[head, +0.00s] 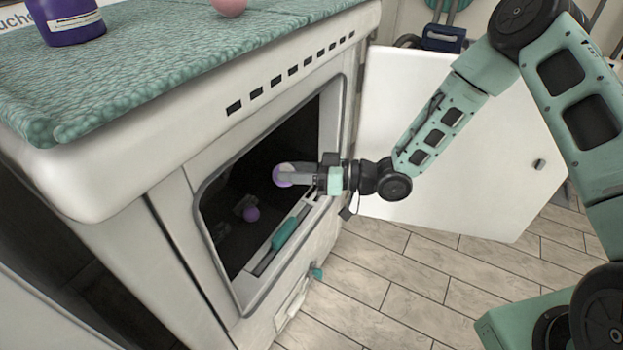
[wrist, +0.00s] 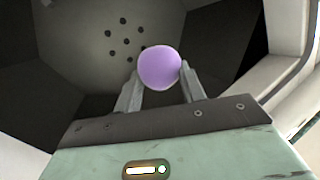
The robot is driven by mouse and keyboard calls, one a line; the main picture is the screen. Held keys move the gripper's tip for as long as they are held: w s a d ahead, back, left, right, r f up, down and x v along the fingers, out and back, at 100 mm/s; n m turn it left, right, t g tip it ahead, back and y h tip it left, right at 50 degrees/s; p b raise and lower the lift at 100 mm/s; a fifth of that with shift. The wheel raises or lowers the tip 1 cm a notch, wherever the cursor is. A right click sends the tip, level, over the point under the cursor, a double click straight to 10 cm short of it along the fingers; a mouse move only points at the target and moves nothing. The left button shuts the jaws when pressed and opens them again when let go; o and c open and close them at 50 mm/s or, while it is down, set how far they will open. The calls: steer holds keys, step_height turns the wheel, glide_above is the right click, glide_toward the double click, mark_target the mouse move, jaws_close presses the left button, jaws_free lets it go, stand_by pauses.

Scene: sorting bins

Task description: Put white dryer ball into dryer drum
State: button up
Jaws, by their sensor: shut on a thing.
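My gripper (head: 297,175) is shut on a lilac ball (head: 278,175) just inside the dryer's open doorway. In the wrist view the ball (wrist: 159,66) sits between the two fingertips (wrist: 159,82), and it looks light purple, not white. The dark dryer drum (head: 225,190) lies beyond the round-cornered opening. Its perforated back wall (wrist: 118,32) shows behind the ball in the wrist view. Another purple ball (head: 251,214) lies low inside the drum, apart from my gripper. No plainly white ball shows.
The white dryer door (head: 450,130) stands open to the right, behind my arm. A teal textured cover (head: 170,50) lies on the dryer top, with a purple container (head: 75,28) and a pink ball (head: 229,6). The tiled floor (head: 400,270) in front is clear.

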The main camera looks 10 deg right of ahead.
steer(key=w+a+b, duration=0.3)
steer(key=w+a, duration=0.7)
steer(key=a, duration=0.2)
steer(key=shift+w+b, duration=0.2)
steer(key=shift+b, duration=0.15)
steer(key=o, duration=1.1)
steer(key=shift+o, duration=0.2)
steer(key=p+v, duration=0.3)
steer(key=v, duration=1.4)
steer(key=shift+d, duration=0.2)
steer(key=shift+r, duration=0.1)
